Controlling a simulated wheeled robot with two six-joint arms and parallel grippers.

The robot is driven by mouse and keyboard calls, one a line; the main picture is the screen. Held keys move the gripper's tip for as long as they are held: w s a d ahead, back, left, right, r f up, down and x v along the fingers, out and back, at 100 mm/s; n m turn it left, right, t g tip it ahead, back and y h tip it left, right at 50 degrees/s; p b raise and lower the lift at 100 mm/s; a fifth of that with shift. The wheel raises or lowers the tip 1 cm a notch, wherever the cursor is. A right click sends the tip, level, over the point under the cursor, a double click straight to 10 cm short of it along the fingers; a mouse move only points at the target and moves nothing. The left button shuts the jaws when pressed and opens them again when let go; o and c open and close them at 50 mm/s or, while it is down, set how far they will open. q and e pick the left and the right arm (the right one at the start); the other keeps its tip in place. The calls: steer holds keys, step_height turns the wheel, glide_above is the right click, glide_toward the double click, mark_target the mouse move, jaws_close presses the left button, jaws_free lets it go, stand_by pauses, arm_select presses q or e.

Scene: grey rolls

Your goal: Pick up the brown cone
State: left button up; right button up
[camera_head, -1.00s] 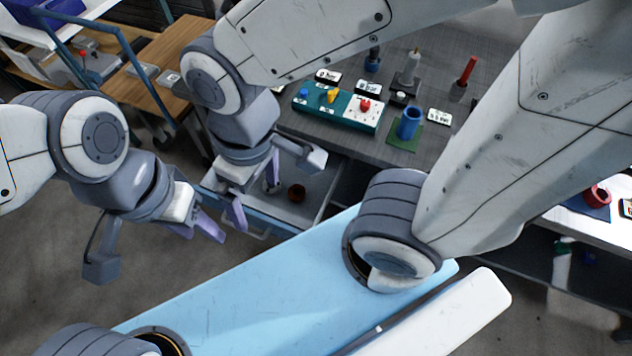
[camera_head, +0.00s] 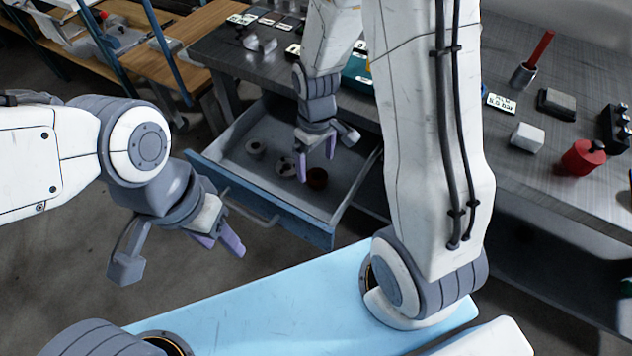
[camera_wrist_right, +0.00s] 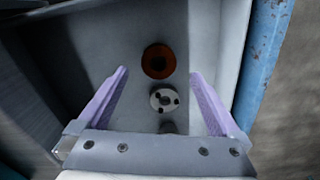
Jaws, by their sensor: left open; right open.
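The brown cone (camera_head: 317,179) stands in the open drawer (camera_head: 342,212), near the drawer's front right part. In the right wrist view the brown cone (camera_wrist_right: 158,61) shows from above as a round shape with a dark centre. My right gripper (camera_head: 317,158) is open and empty, pointing down over the drawer. In the right wrist view its fingertips (camera_wrist_right: 158,73) lie on either side of the cone's line, with the cone just beyond them; the height gap is hard to judge. My left gripper (camera_head: 221,243) is open and empty, outside the drawer at the left.
A pale disc with dark holes (camera_head: 285,166) lies beside the cone, and a grey round piece (camera_head: 255,150) is further left in the drawer. The drawer walls are close around. The grey workbench (camera_head: 500,135) behind holds a red pot (camera_head: 582,158) and other parts.

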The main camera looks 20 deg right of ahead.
mark_target(317, 177)
steer(key=shift+d+f+b, duration=0.1)
steer(key=shift+f+b, duration=0.6)
steer(key=shift+f, duration=2.5)
jaws_close()
